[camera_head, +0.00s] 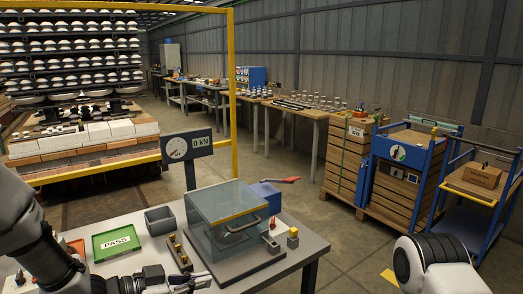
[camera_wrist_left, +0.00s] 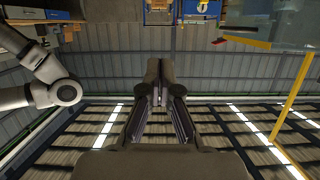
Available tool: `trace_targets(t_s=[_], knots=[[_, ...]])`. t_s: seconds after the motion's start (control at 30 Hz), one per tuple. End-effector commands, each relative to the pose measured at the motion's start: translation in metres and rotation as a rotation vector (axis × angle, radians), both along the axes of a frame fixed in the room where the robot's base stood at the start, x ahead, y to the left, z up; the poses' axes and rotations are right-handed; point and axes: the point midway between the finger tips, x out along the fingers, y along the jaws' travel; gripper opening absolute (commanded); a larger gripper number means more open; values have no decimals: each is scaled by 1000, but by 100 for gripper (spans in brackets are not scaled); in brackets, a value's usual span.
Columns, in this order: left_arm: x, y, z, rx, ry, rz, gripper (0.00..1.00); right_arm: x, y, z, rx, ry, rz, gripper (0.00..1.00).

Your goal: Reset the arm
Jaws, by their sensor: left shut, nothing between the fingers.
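My left arm comes in from the left edge of the head view. Its gripper (camera_head: 185,282) is low over the near side of the grey table, in front of the glass-sided box. In the left wrist view the left gripper's fingers (camera_wrist_left: 159,82) are together, with nothing between them. A white and dark part of my right arm (camera_head: 430,265) shows at the lower right of the head view. My right gripper is out of view. The wrist view looks towards the wall and roof, tilted over.
The table (camera_head: 295,262) holds a clear box (camera_head: 225,215) with a handle, a green PASS tray (camera_head: 117,243), a grey bin (camera_head: 160,220) and a blue bin (camera_head: 267,196). A gauge display (camera_head: 187,145) stands behind. Stacked crates (camera_head: 345,160) and a blue cart (camera_head: 478,195) are at right.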

Motion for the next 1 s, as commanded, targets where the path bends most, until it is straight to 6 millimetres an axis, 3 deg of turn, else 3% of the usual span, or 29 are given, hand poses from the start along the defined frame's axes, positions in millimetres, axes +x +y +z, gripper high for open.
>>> trace_targets(t_s=[0.27, 0.47, 0.57, 0.6, 0.7, 0.8, 0.9, 1.0], knots=[[-31, -5, -93, 20, 217, 24, 0, 0, 0, -1, 0, 0, 0, 85], [-75, 5, -188, 76, 482, 163, 0, 0, 0, -1, 0, 1, 0, 85], [-121, 21, -251, 156, 681, 297, 0, 0, 0, -1, 0, 0, 0, 85], [-145, 32, -276, 203, 770, 364, 0, 0, 0, -1, 0, 0, 0, 85], [-209, 63, -322, 347, 981, 552, 0, 0, 0, 0, 0, 0, 0, 85], [-254, 98, -335, 479, 1119, 747, 0, 0, 0, 0, 0, 0, 0, 85], [-270, 119, -334, 542, 1180, 871, 0, 0, 0, 0, 0, 1, 0, 85], [-275, 124, -334, 563, 1200, 902, 0, 0, 0, 0, 0, 1, 0, 85]])
